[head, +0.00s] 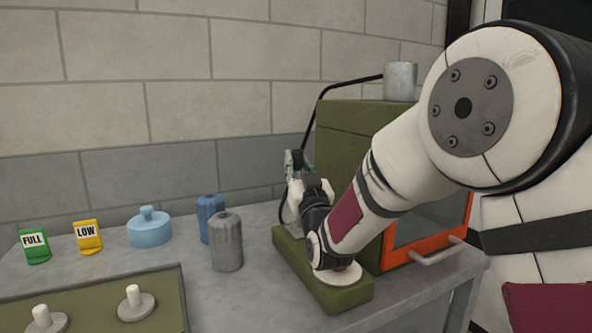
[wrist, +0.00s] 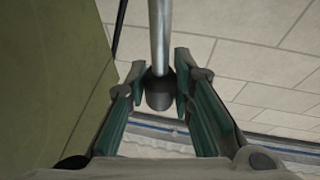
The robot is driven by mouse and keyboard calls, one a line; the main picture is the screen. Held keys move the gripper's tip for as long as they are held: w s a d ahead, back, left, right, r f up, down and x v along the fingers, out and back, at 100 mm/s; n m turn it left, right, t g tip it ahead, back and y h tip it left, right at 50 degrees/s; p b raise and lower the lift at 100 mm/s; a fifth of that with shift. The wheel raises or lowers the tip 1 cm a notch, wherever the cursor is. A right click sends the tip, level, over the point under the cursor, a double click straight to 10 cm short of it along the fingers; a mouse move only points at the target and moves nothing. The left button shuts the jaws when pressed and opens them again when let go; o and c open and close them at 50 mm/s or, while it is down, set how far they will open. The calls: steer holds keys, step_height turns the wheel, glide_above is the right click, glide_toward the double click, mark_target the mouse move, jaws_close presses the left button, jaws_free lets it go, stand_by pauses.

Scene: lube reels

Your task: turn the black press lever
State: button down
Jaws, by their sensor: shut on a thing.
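In the wrist view, my gripper (wrist: 160,78) has its two green-lined fingers on either side of a dark rounded knob (wrist: 158,96). The knob ends a straight grey rod (wrist: 159,30), which I take to be the press lever. The gripper is shut on this knob. In the head view, my gripper (head: 294,180) is beside the left side of a green cabinet (head: 335,140), above a low green base (head: 347,300). There, my arm and gripper hide the knob. A thin black bent bar (head: 345,86) rises behind the gripper and runs right over the cabinet top.
A grey cup (head: 400,82) stands on the cabinet, which has an orange-framed front (head: 396,258). Left on the table are a grey bottle (head: 227,243), a blue bottle (head: 209,205), a light blue lidded pot (head: 150,229), yellow LOW (head: 88,238) and green FULL (head: 35,246) markers.

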steer(key=c, duration=1.4)
jaws_free()
steer(key=shift+o, duration=0.2)
steer(key=shift+s, duration=0.15)
steer(key=v, duration=0.7)
steer(key=shift+s+d+f, duration=0.1)
steer(key=shift+s, duration=0.05)
